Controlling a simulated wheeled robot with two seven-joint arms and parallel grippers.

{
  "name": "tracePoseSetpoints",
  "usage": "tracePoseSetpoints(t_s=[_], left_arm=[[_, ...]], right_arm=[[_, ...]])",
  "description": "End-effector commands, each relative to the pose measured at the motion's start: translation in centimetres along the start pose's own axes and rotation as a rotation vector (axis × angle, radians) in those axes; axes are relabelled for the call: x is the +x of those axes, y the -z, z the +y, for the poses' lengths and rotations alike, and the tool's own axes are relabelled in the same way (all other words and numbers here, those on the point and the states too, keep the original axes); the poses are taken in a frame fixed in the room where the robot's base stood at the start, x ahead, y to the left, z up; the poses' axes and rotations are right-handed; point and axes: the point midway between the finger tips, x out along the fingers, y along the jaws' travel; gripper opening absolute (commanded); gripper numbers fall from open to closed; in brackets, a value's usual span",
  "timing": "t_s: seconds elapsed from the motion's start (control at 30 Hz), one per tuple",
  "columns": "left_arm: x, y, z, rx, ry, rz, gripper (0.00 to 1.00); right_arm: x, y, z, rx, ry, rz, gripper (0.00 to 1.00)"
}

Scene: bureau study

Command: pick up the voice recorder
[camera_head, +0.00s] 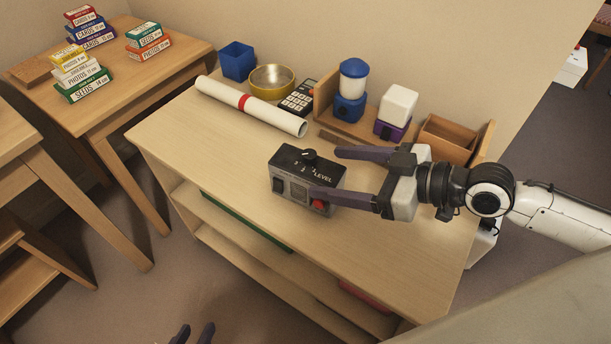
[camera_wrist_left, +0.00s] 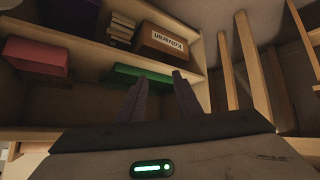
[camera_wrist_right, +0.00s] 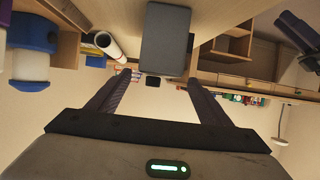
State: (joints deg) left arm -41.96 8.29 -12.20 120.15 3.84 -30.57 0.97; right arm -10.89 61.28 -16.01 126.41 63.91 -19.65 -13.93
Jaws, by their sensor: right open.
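The voice recorder appears to be the grey box with a black top (camera_head: 291,172), a dial marked LEVEL, a grille and a red button. It sits on the wooden desk (camera_head: 215,150). My right gripper (camera_head: 328,172) is open and comes from the right, its fingertips at the recorder's right end. One finger overlaps its front face in the head view; contact cannot be told. In the right wrist view the dark box (camera_wrist_right: 165,42) shows between and beyond the fingertips. My left gripper (camera_head: 197,334) is open and empty, low before the desk; its fingers show in the left wrist view (camera_wrist_left: 158,80).
Behind the recorder lie a rolled paper (camera_head: 215,96), a calculator (camera_head: 298,98) and a brass bowl (camera_head: 257,82). A wooden organiser (camera_head: 368,128) holds a blue jar (camera_head: 352,82) and a white-topped purple item (camera_head: 398,104). Shelves (camera_head: 228,235) lie below the desktop. The desktop left of the recorder is clear.

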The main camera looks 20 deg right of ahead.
Motion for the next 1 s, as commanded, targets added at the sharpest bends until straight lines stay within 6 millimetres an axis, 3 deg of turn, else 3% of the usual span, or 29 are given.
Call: tracePoseSetpoints(t_s=[0.33, 0.7, 1.0], left_arm=[[0.1, 0.1, 0.1, -0.003, -0.002, 0.008, 0.31], [0.4, 0.4, 0.1, -0.009, -0.004, 0.023, 0.31], [0.3, 0.8, 0.1, -0.010, -0.005, 0.031, 0.31]], right_arm=[[2.4, 0.1, 0.0, -0.001, 0.000, 0.001, 0.73], [6.7, 0.2, 0.1, 0.000, 0.000, 0.000, 0.73], [6.9, 0.1, 0.1, -0.002, 0.001, -0.002, 0.69]])
